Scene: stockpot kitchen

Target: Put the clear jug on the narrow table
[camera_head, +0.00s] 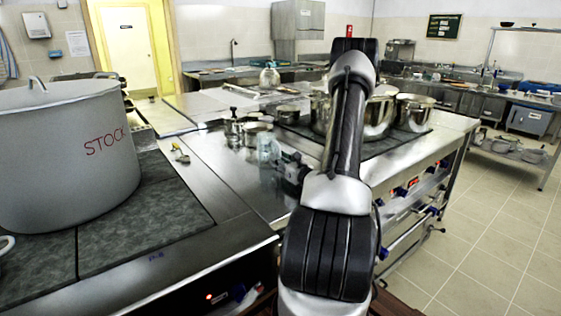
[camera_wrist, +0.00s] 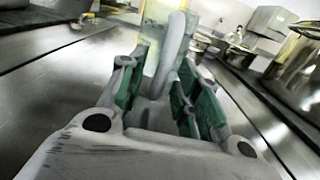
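The clear jug (camera_head: 267,148) stands on the steel counter (camera_head: 215,150), just left of my gripper (camera_head: 287,170) in the head view. In the wrist view the jug's grey, upright handle (camera_wrist: 172,50) shows between the green-padded fingers of my gripper (camera_wrist: 162,95). The fingers are spread to both sides of the handle. A gap shows at the left finger; contact at the right finger cannot be told. The jug's body is partly hidden behind the handle and fingers. I cannot tell which surface is the narrow table.
Steel pots (camera_head: 375,115) stand on the dark hob behind my arm. Small pots (camera_head: 255,132) stand close behind the jug. A large stockpot (camera_head: 65,150) fills the left. A steel shelf table (camera_head: 510,152) stands at the far right, past open tiled floor.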

